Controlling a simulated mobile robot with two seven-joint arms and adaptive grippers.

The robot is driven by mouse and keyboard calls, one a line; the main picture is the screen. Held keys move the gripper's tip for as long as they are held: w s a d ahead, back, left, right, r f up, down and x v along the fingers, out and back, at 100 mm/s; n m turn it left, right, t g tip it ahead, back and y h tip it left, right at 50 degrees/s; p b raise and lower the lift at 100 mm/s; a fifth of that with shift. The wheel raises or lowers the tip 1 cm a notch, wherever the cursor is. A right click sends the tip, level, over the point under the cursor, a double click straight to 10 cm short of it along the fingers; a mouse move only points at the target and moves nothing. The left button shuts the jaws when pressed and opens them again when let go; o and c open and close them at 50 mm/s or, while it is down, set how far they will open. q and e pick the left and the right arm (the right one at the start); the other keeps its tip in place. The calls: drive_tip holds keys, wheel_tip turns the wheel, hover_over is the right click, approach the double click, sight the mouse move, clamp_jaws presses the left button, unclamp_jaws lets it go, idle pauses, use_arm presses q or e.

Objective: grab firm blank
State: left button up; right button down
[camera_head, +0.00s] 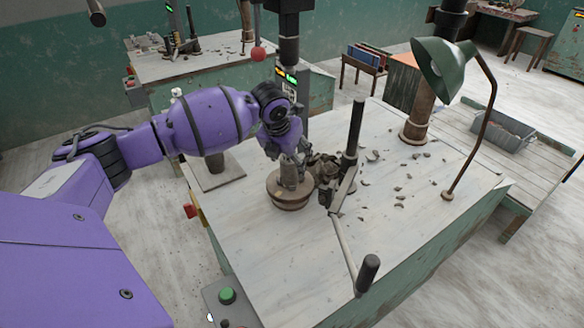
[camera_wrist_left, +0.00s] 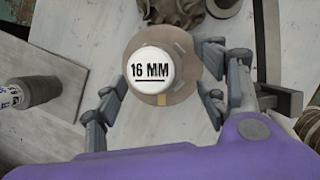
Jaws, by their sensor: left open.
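A round piece with a white top marked "16 MM" (camera_wrist_left: 152,70) stands between the fingers of my left gripper (camera_wrist_left: 160,95) in the left wrist view. The fingers are spread, with gaps on both sides of it. Beneath it is a brown round base (camera_wrist_left: 178,92), also in the head view (camera_head: 290,199) on the pale bench. In the head view my left gripper (camera_head: 290,156) points down over this base and partly hides the upright piece there. I cannot tell from its look whether this piece is the firm blank. My right gripper is not in view.
A black-handled lever (camera_head: 350,145) stands close to the right of the base, its arm reaching toward the front edge. Dark clay trimmings (camera_head: 398,190) lie scattered on the bench. A green lamp (camera_head: 443,70) overhangs the right. The bench's front left is clear.

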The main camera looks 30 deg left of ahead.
sight(288, 162)
use_arm(q)
drive_tip(key=x, duration=0.3)
drive_tip(key=shift+a+f, duration=0.2)
drive_tip(key=shift+f, duration=0.15)
drive_tip(key=shift+w+f, duration=0.2)
drive_tip(key=shift+f, duration=0.35)
drive_tip(key=c, duration=1.6)
drive_tip(key=shift+r, duration=0.1)
clamp_jaws()
drive_tip(key=shift+r, duration=0.1)
